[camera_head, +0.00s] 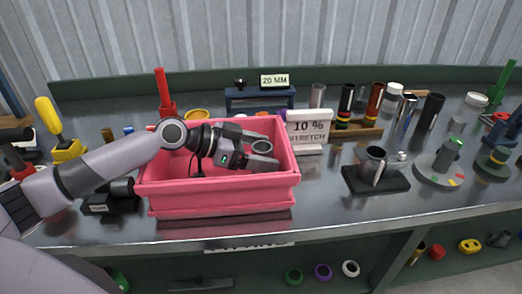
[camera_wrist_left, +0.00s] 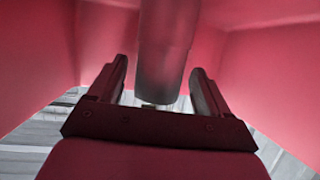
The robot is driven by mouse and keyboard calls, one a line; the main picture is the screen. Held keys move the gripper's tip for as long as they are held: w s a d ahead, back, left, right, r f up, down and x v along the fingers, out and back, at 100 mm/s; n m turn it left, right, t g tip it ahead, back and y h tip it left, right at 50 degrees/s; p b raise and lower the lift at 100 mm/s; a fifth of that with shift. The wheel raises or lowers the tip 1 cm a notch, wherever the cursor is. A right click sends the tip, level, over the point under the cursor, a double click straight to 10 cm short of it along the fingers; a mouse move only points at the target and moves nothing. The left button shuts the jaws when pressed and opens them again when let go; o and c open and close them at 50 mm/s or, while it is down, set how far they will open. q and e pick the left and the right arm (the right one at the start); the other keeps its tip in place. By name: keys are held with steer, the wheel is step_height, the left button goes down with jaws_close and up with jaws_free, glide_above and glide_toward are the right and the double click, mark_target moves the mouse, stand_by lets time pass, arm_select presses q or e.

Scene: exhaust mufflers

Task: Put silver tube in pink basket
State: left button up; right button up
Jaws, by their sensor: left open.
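The pink basket (camera_head: 225,195) stands on the metal bench in the head view. My left gripper (camera_head: 266,149) reaches into it from the left with its fingers apart. A silver tube (camera_head: 262,146) shows its round open end between those fingers, inside the basket. In the left wrist view the tube (camera_wrist_left: 167,45) appears grey and runs down from the top edge to between the open fingers (camera_wrist_left: 160,75), with a gap on each side. Pink basket walls (camera_wrist_left: 250,60) surround it. Whether the tube rests on the basket floor is hidden. My right gripper is not in view.
A white "10 % STRETCH" sign (camera_head: 309,128) stands close to the basket's right side. A grey cup-like part on a black block (camera_head: 376,182) is farther right. Several tubes stand at the back right. The bench front is clear right of the basket.

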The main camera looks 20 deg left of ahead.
arm_select(q)
steer(key=shift+r+p, duration=0.45)
steer(key=shift+r, duration=0.25)
steer(key=b+v, duration=0.1)
steer(key=v, duration=0.2)
steer(key=b+v, duration=0.1)
steer(key=v, duration=0.3)
steer(key=shift+s+a+f+b, duration=0.1)
steer(key=shift+a+f+b, duration=0.1)
steer(key=shift+b, duration=0.15)
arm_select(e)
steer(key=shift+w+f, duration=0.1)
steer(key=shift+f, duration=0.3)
arm_select(q)
steer(key=shift+r, duration=0.1)
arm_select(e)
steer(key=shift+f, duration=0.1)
